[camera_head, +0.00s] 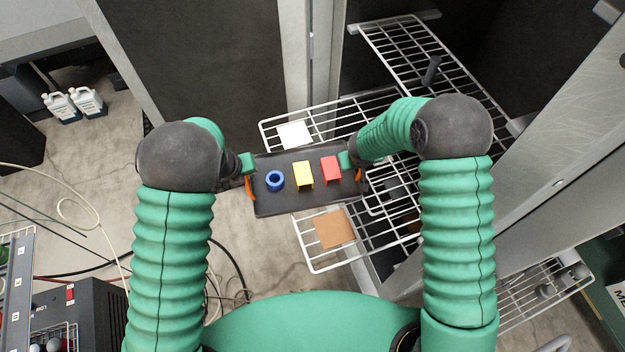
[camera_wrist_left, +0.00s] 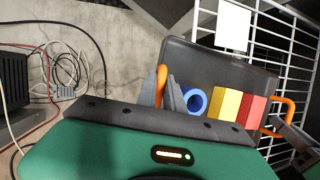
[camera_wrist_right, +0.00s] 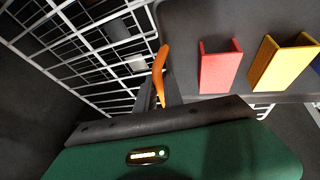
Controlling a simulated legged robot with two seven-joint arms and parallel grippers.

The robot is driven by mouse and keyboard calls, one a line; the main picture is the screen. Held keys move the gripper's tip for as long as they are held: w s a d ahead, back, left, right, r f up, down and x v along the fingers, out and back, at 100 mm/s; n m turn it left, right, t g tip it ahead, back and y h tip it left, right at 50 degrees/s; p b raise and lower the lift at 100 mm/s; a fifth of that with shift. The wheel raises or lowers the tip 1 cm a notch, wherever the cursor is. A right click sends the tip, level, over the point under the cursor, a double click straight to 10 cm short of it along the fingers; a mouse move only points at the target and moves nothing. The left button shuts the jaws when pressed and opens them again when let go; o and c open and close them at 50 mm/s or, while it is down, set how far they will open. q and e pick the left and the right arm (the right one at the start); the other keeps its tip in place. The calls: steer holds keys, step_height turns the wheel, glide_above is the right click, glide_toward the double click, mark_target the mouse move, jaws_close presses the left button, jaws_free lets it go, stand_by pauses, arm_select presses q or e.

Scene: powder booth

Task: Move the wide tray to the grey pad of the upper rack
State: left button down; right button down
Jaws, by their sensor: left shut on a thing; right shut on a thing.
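The wide tray (camera_head: 290,203) is dark, with an orange handle at each end. It carries a blue ring (camera_head: 275,181), a yellow block (camera_head: 303,174) and a red block (camera_head: 331,169). My left gripper (camera_wrist_left: 163,90) is shut on the left handle (camera_wrist_left: 161,84). My right gripper (camera_wrist_right: 158,92) is shut on the right handle (camera_wrist_right: 160,70). The tray appears held above a white wire rack (camera_head: 312,258), covering its middle. A white pad (camera_head: 294,135) shows behind the tray and a tan pad (camera_head: 334,229) in front. I cannot clearly identify the grey pad.
More wire shelving (camera_head: 405,45) with a dark upright post (camera_head: 432,70) lies at the back right. A pale metal post (camera_head: 310,70) stands behind the tray. White jugs (camera_head: 75,104) stand on the floor at the left. Cables cross the floor at lower left.

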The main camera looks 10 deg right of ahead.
arm_select(q)
steer(key=c, duration=1.9)
jaws_free()
steer(key=shift+f, duration=0.5)
arm_select(e)
steer(key=c, duration=1.9)
jaws_free()
steer(key=shift+f, duration=0.5)
arm_select(q)
steer(key=shift+o, duration=1.1)
steer(key=shift+w+r, duration=0.1)
steer(key=shift+r, duration=0.05)
arm_select(e)
steer(key=shift+o, duration=1)
steer(key=shift+r, duration=0.15)
arm_select(q)
steer(key=shift+o, duration=1.1)
arm_select(e)
steer(key=shift+o, duration=1.1)
steer(key=shift+w, duration=0.1)
steer(key=shift+s+r, duration=0.2)
steer(key=shift+r, duration=0.1)
arm_select(q)
steer(key=v, duration=1.1)
steer(key=shift+r, duration=0.4)
arm_select(e)
steer(key=v, duration=1.1)
